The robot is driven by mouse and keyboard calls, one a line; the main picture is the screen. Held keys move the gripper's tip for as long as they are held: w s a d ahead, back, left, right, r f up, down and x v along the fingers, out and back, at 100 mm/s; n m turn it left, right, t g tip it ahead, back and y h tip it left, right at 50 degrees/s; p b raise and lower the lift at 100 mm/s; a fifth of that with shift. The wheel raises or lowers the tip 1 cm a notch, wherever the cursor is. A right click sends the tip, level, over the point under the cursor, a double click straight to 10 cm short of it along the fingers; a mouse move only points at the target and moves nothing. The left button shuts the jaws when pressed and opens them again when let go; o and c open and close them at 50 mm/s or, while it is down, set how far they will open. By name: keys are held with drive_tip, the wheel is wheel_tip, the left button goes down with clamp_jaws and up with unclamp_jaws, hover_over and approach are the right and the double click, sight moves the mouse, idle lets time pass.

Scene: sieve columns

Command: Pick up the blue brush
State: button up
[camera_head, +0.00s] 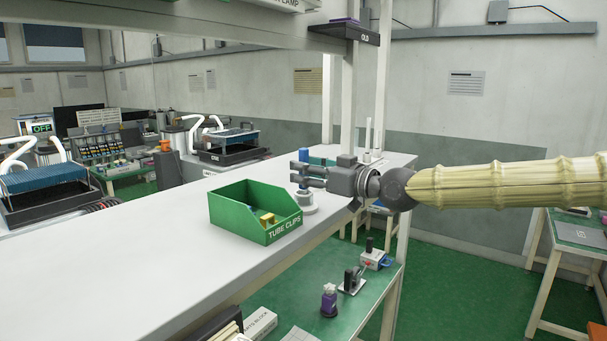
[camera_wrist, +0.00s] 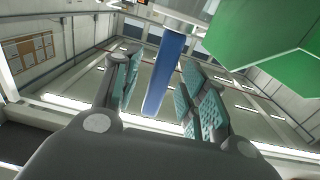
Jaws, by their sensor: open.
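In the wrist view, a long blue bar, which I take to be the blue brush (camera_wrist: 164,76), lies between the two fingers of my gripper (camera_wrist: 160,84). Gaps show on both sides of it, and the fingers do not appear closed on it. The fingers are spread, with teal ribbed pads. In the head view, my gripper (camera_head: 303,176) reaches in from the right, just above the white bench, pointing left. A small grey-white round stand (camera_head: 306,203) is just below the fingers.
A green TUBE CLIPS box (camera_head: 238,218) stands on the white bench (camera_head: 120,255), just left of my gripper; its green side fills the wrist view's upper right (camera_wrist: 270,35). A blue-green object (camera_head: 320,160) is behind the fingers. The bench's left part is clear.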

drive_tip(key=shift+w+a, duration=0.35)
drive_tip(key=shift+c, duration=0.2)
clamp_jaws()
